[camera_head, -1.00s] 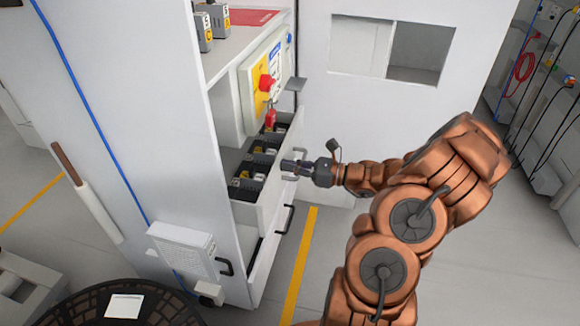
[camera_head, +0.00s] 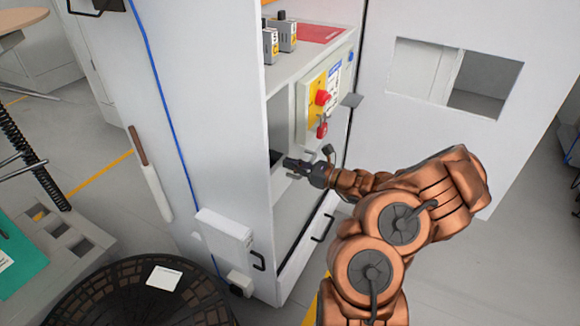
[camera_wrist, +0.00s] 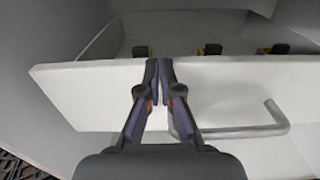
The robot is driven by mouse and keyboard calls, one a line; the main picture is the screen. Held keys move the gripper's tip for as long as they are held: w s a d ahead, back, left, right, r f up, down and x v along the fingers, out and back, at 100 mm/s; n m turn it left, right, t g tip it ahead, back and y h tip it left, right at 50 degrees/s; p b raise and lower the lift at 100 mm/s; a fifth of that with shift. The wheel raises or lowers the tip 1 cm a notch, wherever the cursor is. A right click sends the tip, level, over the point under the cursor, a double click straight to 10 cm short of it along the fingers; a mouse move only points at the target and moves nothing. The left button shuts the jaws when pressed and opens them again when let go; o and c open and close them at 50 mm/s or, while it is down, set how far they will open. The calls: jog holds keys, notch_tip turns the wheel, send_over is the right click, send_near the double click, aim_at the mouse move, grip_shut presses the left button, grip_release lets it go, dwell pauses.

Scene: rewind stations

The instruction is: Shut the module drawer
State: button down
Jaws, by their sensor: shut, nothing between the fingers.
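The module drawer's white front panel (camera_wrist: 235,90) fills the middle of the wrist view, with a pale bar handle (camera_wrist: 245,131) on its face. Dark modules (camera_wrist: 210,50) with orange-yellow parts show behind the panel, inside the drawer. In the head view my gripper (camera_head: 287,162) is at the drawer; contact is not clear.
The white cabinet (camera_head: 225,150) holds a yellow panel with a red knob (camera_head: 323,97) above the drawer. A black handle (camera_head: 322,228) is below. An open cabinet door (camera_head: 400,130) stands at right. A dark round reel (camera_head: 120,305) is at lower left.

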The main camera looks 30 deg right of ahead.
jog(key=shift+a+r+p, duration=0.1)
jog(key=shift+r+p, duration=0.05)
jog(key=shift+p, duration=0.15)
jog(key=p+v, duration=0.2)
jog(key=v, duration=1.2)
jog(key=shift+f, duration=0.2)
